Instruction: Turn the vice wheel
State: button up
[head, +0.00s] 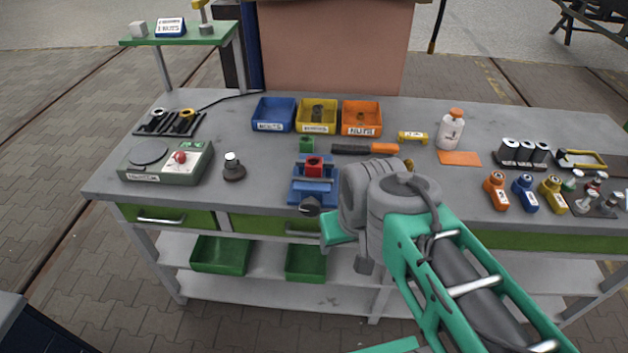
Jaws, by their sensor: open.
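A small blue vice (328,197) stands at the front edge of the workbench, left of my arm. Its jaws are around a red block (313,166), with a green block (307,145) just behind. The vice wheel (310,206) is a dark round knob on the vice's front side, facing me. My arm reaches in from the lower right, and its grey joints are close to the right of the vice. I cannot make out my gripper's fingers; no contact with the wheel shows.
The grey workbench (270,181) holds blue, yellow and orange bins (361,131), a dark hammer-like tool with an orange end (385,148), a white bottle (450,134) and a box with a red button (190,168). A dark knobbed piece (233,171) stands left of the vice.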

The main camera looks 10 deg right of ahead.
aim_at(309, 207)
jog(key=k, duration=0.5)
jog(key=u, duration=1.2)
jog(key=i, duration=0.2)
jog(key=u, duration=0.45)
